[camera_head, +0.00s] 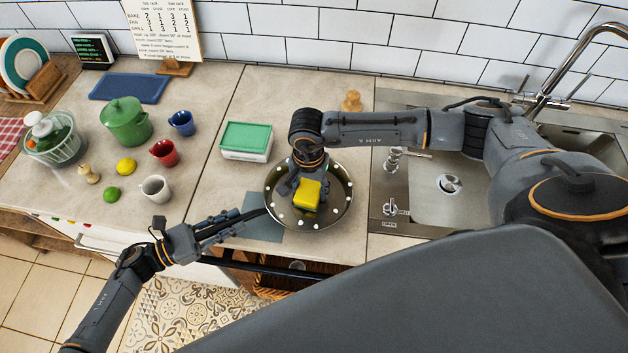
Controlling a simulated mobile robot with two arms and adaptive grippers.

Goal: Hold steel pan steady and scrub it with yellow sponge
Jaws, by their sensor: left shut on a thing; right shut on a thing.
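The steel pan (337,212) lies on the counter left of the sink, partly on a grey-blue mat (262,232). Its inside is dark, with several white spots around it. My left gripper (238,224) is shut on the pan's dark handle at the pan's left side. My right gripper (300,182) reaches down over the pan and is shut on the yellow sponge (308,194). The sponge is inside the pan, near its middle; I cannot tell whether it presses on the bottom. The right gripper and wrist hide the pan's back left part.
A white box with a green top (246,140) stands behind the pan. The sink (440,205) is to the right. A green pot (126,122), red mug (164,152), blue mug (182,122), white mug (156,188), lemon (126,166) and lime (112,194) stand at left.

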